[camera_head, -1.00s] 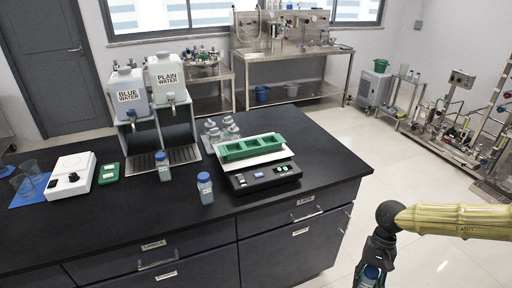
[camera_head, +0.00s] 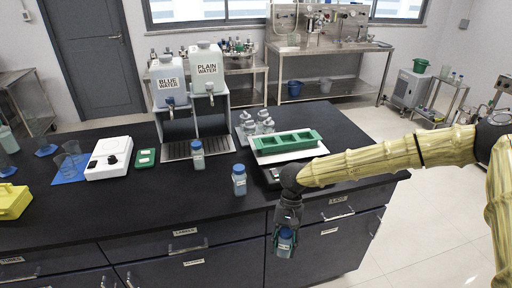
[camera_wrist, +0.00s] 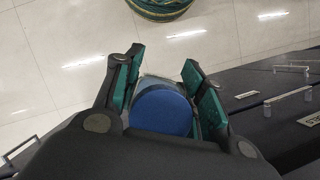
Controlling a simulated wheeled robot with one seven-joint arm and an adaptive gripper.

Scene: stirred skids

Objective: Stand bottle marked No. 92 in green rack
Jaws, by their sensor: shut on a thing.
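My gripper (camera_head: 286,234) is shut on a blue-capped bottle (camera_head: 286,243), in front of the bench drawers and below the bench top. In the wrist view the bottle's blue cap (camera_wrist: 162,112) sits between the green finger pads of my gripper (camera_wrist: 160,88). The held bottle's marking cannot be read. The green rack (camera_head: 286,143) lies on a white tray on the bench, behind my arm. Two more blue-capped bottles stand on the bench: one (camera_head: 239,180) near the front edge, one (camera_head: 198,155) before the water dispensers. Their numbers are too small to read.
Glass bottles (camera_head: 257,122) stand left of the rack. A black device (camera_head: 272,177) is partly hidden by my arm. The water dispensers (camera_head: 188,80), a white instrument (camera_head: 108,158) and beakers (camera_head: 70,158) stand further left.

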